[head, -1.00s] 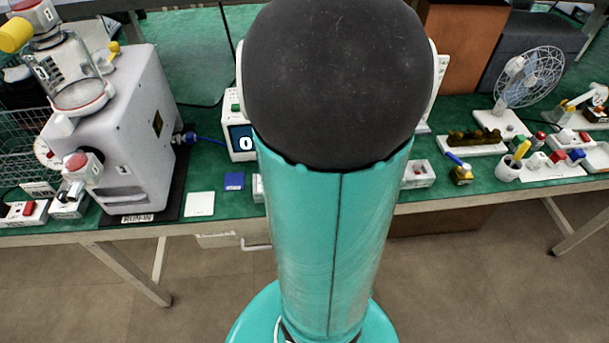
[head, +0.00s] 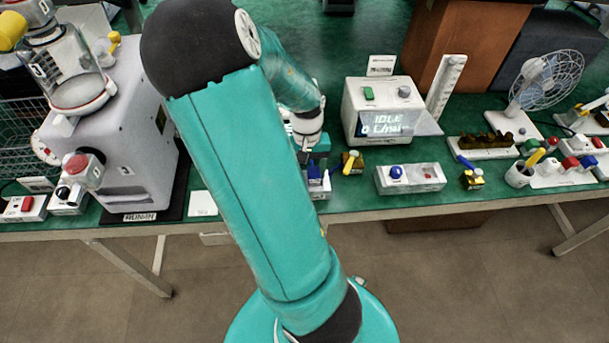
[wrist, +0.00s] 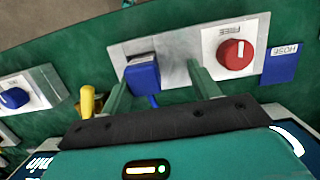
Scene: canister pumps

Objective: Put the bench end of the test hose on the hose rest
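In the wrist view a blue block (wrist: 143,77) sits at a pale plate (wrist: 178,66), with a short piece of blue hose (wrist: 152,101) below it. I cannot tell how block and plate are joined. My gripper (wrist: 160,78) has its two fingers spread wide; the block lies between them in the picture, nearer the left finger, with a gap to the right one. A blue card marked HOSE (wrist: 282,62) lies beside a red knob (wrist: 235,54) marked FREE. In the head view my gripper (head: 308,150) is above blue parts (head: 318,178) near the bench's front edge, partly hidden by my arm.
A brass-coloured fitting (head: 352,163) and a pale box with a blue knob (head: 410,178) stand right of my gripper. Behind is a meter reading IDLE (head: 378,108). The pump (head: 112,145) is at left. A fan (head: 545,80) stands far right.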

